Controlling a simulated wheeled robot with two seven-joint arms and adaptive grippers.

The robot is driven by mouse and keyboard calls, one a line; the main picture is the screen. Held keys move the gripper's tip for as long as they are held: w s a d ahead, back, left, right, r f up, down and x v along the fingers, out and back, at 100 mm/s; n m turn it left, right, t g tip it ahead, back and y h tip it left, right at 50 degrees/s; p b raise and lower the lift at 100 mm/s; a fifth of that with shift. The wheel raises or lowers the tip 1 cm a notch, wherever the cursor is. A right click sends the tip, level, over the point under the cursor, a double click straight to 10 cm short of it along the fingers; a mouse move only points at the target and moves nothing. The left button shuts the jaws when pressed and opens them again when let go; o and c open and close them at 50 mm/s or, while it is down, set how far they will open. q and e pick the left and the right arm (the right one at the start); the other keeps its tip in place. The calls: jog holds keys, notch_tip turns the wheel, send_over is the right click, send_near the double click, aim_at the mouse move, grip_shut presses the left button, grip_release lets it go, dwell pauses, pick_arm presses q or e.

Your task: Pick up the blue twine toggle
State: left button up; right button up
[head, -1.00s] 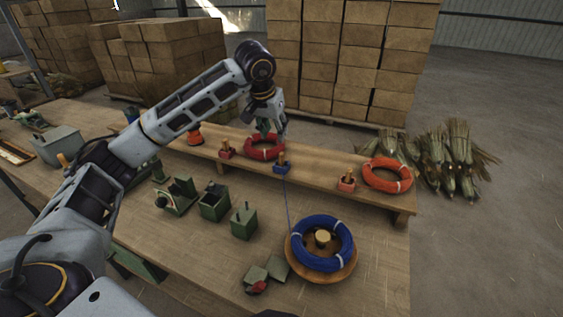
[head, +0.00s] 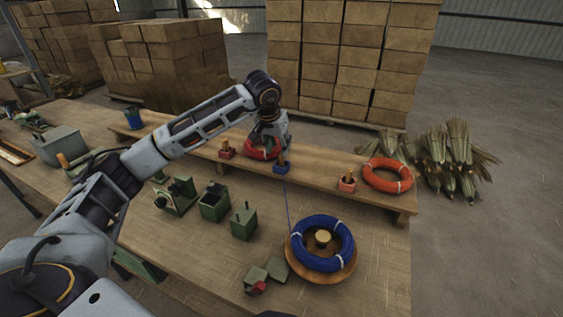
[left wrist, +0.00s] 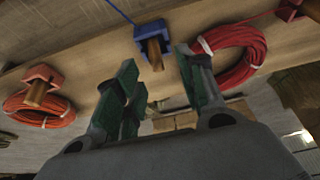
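The blue twine toggle, a short wooden peg (head: 282,157), stands in a small blue holder (head: 282,169) on the raised shelf. The peg (left wrist: 155,52) and holder (left wrist: 152,31) also show in the left wrist view. A thin blue twine runs from the holder down to the blue coil (head: 321,243). My left gripper (head: 270,146) is just behind and left of the toggle in the head view. In the left wrist view its green-padded fingers (left wrist: 163,88) are spread and empty, with the peg beyond them, near the gap. My right gripper does not show.
Red coils (head: 387,175) lie on the shelf (head: 325,172), one close behind my left gripper. Red holders with pegs (head: 347,181) (head: 227,149) stand either side of the toggle. Green boxes (head: 214,204) and the blue coil's round wooden stand (head: 326,277) are on the bench below.

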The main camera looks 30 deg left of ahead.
aim_at(282, 161)
pick_arm(q)
jog(key=shift+f, duration=0.1)
jog(key=shift+x, duration=2.55)
jog(key=shift+d, duration=0.2)
grip_shut()
